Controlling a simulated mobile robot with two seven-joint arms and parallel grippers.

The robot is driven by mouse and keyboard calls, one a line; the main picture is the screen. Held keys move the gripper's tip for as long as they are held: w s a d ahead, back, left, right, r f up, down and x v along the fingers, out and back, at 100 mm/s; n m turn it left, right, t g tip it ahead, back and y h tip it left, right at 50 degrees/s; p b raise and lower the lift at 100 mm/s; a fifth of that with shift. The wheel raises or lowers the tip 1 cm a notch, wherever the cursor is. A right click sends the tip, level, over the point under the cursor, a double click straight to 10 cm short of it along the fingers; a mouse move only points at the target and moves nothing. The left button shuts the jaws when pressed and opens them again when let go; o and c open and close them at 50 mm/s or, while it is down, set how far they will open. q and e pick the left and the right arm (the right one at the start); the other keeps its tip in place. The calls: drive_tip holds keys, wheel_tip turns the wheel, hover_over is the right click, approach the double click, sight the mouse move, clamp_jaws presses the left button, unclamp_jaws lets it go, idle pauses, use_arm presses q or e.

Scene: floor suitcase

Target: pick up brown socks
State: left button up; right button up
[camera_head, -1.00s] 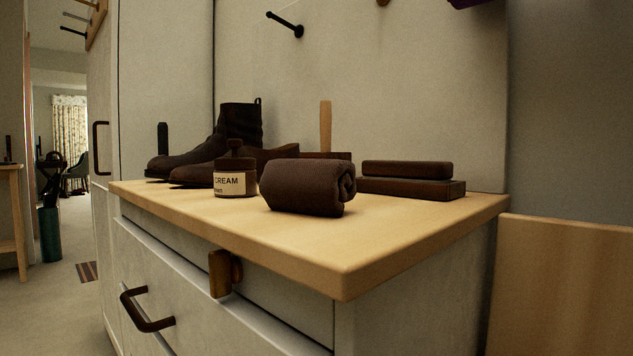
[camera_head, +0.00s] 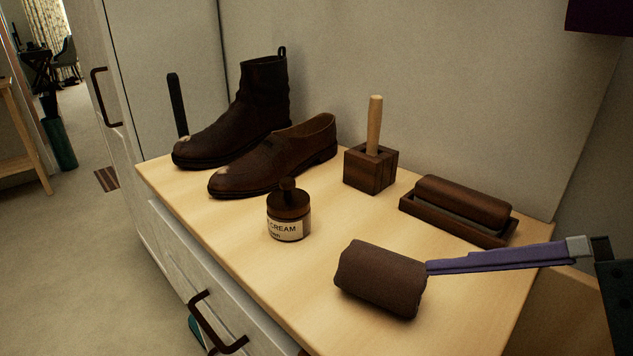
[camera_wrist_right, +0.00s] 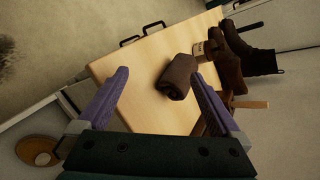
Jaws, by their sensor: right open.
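The brown socks (camera_head: 381,279) are a dark rolled bundle near the front right of the wooden cabinet top (camera_head: 463,313). In the right wrist view the socks (camera_wrist_right: 177,77) lie ahead of my open right gripper (camera_wrist_right: 160,84), between the lines of its two purple fingers and nearer the right one. In the head view my right gripper (camera_head: 500,259) comes in from the right. One purple finger shows, its tip at the right end of the socks; I cannot tell whether it touches. My left gripper is not in view.
A cream jar (camera_head: 288,215) stands left of the socks. Behind are a brown shoe (camera_head: 275,160), a tall boot (camera_head: 245,110), a dark block with a wooden handle (camera_head: 370,168) and a brush in a tray (camera_head: 458,208). The cabinet front edge is clear.

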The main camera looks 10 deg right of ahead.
sight(420, 276)
drive_tip(key=w+m+b, duration=0.1)
drive_tip(key=m, duration=0.1)
drive_tip(key=w+d+m+t+y+b, duration=0.1)
drive_tip(key=w+m, duration=0.1)
drive_tip(key=m, duration=0.1)
drive_tip(key=w+f+m+b, duration=0.1)
drive_tip(key=w+m, duration=0.1)
drive_tip(key=m, duration=0.1)
drive_tip(key=shift+d+t+y, duration=0.3)
drive_tip(key=shift+d+t, duration=0.05)
drive_tip(key=shift+t, duration=0.05)
drive_tip(key=b+x, duration=0.1)
drive_tip(key=x, duration=0.3)
drive_tip(key=shift+r, duration=0.2)
drive_tip(key=b+x, duration=0.2)
drive_tip(key=x, duration=0.3)
drive_tip(key=shift+w, duration=0.25)
drive_tip(key=shift+w+a+f, duration=0.1)
drive_tip(key=shift+w+a, duration=0.05)
drive_tip(key=shift+a, duration=0.05)
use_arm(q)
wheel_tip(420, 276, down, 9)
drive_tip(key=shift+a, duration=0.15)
use_arm(e)
drive_tip(key=shift+c, duration=0.2)
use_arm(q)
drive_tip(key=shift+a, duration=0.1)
use_arm(e)
drive_tip(key=c, duration=1.1)
